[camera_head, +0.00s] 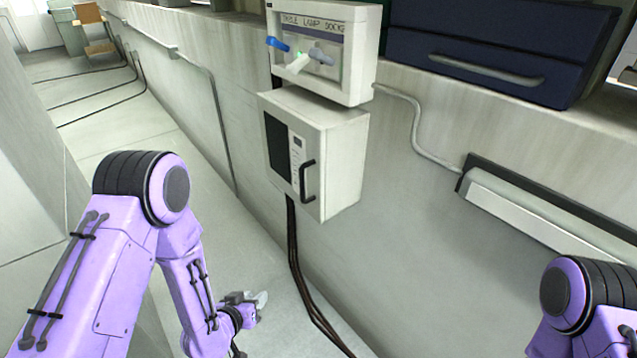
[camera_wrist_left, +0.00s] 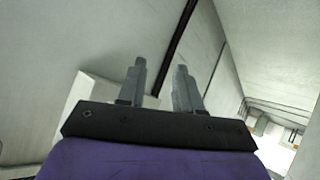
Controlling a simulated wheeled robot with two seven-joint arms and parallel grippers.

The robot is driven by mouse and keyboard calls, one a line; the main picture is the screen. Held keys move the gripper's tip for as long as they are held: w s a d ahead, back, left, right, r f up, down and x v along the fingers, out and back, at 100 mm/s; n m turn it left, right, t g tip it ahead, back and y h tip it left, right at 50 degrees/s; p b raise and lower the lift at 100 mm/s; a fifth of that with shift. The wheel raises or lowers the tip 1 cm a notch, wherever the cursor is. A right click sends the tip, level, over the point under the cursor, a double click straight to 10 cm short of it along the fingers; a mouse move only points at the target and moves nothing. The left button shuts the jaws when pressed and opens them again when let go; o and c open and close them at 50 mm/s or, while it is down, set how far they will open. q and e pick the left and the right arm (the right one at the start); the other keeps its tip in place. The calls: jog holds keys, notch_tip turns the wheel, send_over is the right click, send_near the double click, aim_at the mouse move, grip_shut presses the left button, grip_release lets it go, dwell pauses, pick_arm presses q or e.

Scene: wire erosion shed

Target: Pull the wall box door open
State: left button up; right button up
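The wall box (camera_head: 334,150) is a pale cabinet on the wall in the head view. Its door (camera_head: 284,150) has a dark panel and a black upright handle (camera_head: 307,181), and it looks closed. My left gripper (camera_head: 260,300) is low in front of the wall, below and left of the box, apart from the handle. In the left wrist view its two grey fingers (camera_wrist_left: 159,85) stand apart with nothing between them. My right gripper is out of view; only part of the purple right arm shows at the lower right of the head view.
A panel with coloured switches (camera_head: 318,55) is mounted above the box. Black cables (camera_head: 294,250) run down below it. A conduit (camera_head: 415,125) leads right to a long light-coloured fixture (camera_head: 540,215). A dark blue case (camera_head: 490,60) sits on the ledge. Floor at left is mostly clear.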

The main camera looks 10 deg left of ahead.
pick_arm(q)
jog(key=w+r+m+t+h, duration=0.2)
jog(key=w+r+m+t, duration=0.1)
jog(key=w+r, duration=0.55)
jog(key=m+t+h, duration=0.2)
jog(key=m+h, duration=0.3)
send_near(303, 199)
notch_tip(303, 199, up, 4)
jog(key=p+x, duration=0.1)
jog(key=x, duration=0.2)
jog(key=p+x, duration=0.1)
jog(key=x, duration=0.3)
jog(key=p+x, duration=0.1)
jog(key=x, duration=0.2)
jog(key=shift+w+a+r+p, duration=0.15)
jog(key=shift+w+r+p, duration=0.15)
jog(key=shift+w, duration=0.05)
grip_shut()
